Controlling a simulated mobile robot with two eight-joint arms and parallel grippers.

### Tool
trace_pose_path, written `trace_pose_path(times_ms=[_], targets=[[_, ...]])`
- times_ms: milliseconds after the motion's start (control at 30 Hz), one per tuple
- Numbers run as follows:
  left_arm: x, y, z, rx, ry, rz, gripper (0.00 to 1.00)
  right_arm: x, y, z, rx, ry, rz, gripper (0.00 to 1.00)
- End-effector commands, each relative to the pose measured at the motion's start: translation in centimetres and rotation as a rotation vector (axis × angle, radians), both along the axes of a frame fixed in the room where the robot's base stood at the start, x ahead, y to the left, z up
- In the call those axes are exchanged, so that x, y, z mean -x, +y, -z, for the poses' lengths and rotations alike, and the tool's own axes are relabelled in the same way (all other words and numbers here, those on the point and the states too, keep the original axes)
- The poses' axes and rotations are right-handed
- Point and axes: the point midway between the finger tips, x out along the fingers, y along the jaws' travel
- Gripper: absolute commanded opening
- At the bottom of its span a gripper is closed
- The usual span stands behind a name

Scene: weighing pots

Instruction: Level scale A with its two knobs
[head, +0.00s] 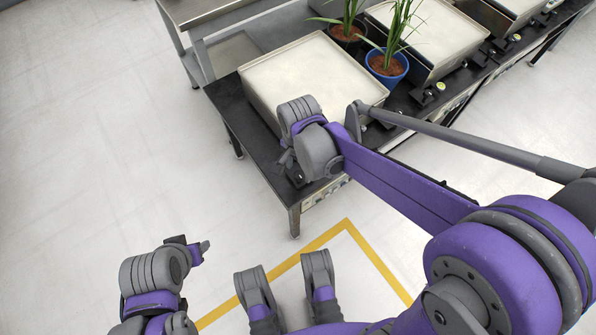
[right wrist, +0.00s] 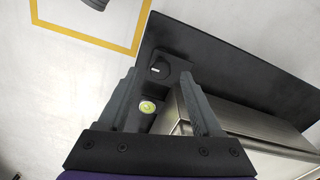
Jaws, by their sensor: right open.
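A scale with a wide pale pan (head: 312,72) stands on the near end of the black bench; no letter on it is readable. In the right wrist view its metal side (right wrist: 235,120) shows beside a black knob (right wrist: 160,69) with a white mark and a round yellow-green bubble level (right wrist: 148,107). I cannot tell where the bubble sits. My right gripper (right wrist: 158,76) is open, pointing down with its fingers either side of the knob; I cannot tell whether they touch it. My arm hides the scale's front corner in the head view. My left gripper (head: 196,251) is low over the floor, jaws unclear.
A plant in a blue pot (head: 386,68) and one in a dark pot (head: 347,34) stand right of the near pan. A second scale (head: 432,36) with its own knobs stands further along the bench. The floor with yellow tape (head: 345,222) is clear.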

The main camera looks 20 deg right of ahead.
Motion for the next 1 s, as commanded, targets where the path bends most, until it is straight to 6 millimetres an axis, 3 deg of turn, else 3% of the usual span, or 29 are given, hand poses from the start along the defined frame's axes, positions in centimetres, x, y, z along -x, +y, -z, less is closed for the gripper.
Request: trace_pose_path(times_ms=[200, 533, 900, 1000], targets=[[-0.1, 0.0, 0.8, 0.000, 0.001, 0.000, 0.50, 0.0, 0.0, 2.2, 0.000, 0.000, 0.000, 0.66], [-0.1, 0.0, 0.8, 0.000, 0.001, 0.000, 0.50, 0.0, 0.0, 2.4, 0.000, 0.000, 0.000, 0.64], [-0.1, 0.0, 0.8, 0.000, 0.001, 0.000, 0.50, 0.0, 0.0, 2.4, 0.000, 0.000, -0.001, 0.00], [-0.1, 0.0, 0.8, 0.000, 0.001, 0.000, 0.50, 0.0, 0.0, 2.4, 0.000, 0.000, -0.001, 0.00]])
